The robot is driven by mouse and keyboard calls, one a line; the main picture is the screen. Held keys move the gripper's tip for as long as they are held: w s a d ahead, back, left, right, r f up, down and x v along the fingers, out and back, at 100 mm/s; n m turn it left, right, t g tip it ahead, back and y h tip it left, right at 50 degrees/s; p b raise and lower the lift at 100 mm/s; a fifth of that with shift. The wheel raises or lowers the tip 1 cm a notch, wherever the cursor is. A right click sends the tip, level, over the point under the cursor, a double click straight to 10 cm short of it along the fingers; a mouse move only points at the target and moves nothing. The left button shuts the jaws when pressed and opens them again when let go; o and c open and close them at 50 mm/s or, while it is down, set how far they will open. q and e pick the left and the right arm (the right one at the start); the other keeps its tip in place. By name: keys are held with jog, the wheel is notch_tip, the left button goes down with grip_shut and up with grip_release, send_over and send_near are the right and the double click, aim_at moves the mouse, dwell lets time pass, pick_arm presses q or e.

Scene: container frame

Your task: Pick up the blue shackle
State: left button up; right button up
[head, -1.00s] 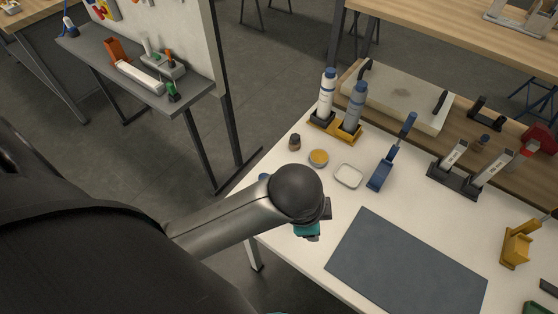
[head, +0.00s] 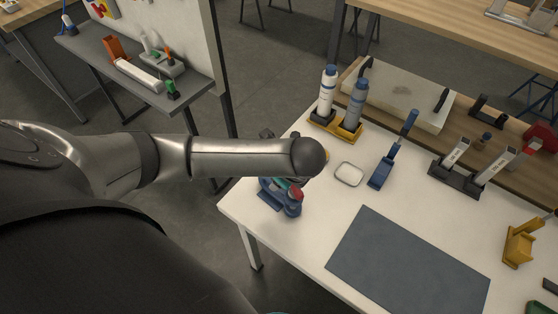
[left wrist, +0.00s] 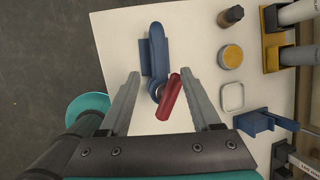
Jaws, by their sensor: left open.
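A blue piece (left wrist: 157,45) with a curved blue end and a red part (left wrist: 170,97) lies near the white table's left edge; I take it for the blue shackle. It shows in the left wrist view ahead of and between the jaws, and in the head view (head: 287,207) just below my forearm. My left gripper (left wrist: 160,82) is open, its two grey fingers on either side of the curved end and red part. I cannot tell the height gap. In the head view my arm hides most of this gripper. My right gripper is in neither view.
On the white table (head: 315,225) are a white dish (head: 349,174), a blue stand with a handle (head: 382,170), two bottles in a yellow holder (head: 347,132) and a grey mat (head: 410,262). A yellow tin (left wrist: 233,56) and small brown bottle (left wrist: 231,16) stand nearby.

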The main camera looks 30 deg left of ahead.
pick_arm(q)
jog(key=shift+b+x, duration=0.8)
jog(key=shift+x, duration=3.4)
jog(key=shift+c, duration=0.2)
grip_shut()
jog(key=shift+w+r, duration=0.1)
